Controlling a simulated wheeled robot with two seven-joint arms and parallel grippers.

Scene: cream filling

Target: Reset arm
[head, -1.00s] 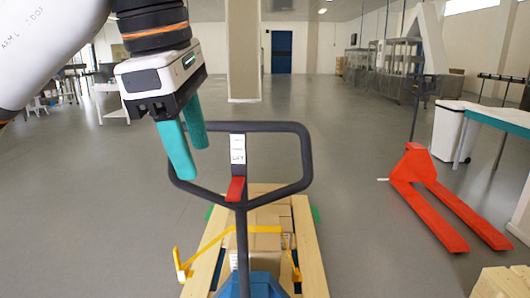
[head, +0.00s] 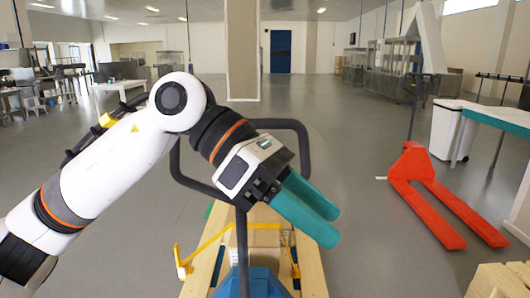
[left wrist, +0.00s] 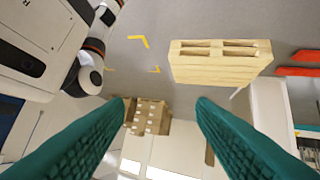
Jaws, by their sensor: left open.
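My left arm reaches in from the left in the head view, bent at the elbow. My left gripper (head: 328,222) has two teal fingers that point down and to the right, in front of the black handle of a pallet jack (head: 303,150). The gripper hides part of that handle. In the left wrist view, the two teal fingers of the left gripper (left wrist: 160,115) stand wide apart with nothing between them up close. My right gripper is in neither view.
A red pallet jack (head: 430,195) stands at the right, near a white bin (head: 446,132). The wrist view shows an empty pallet (left wrist: 220,68). Grey floor lies open at the left.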

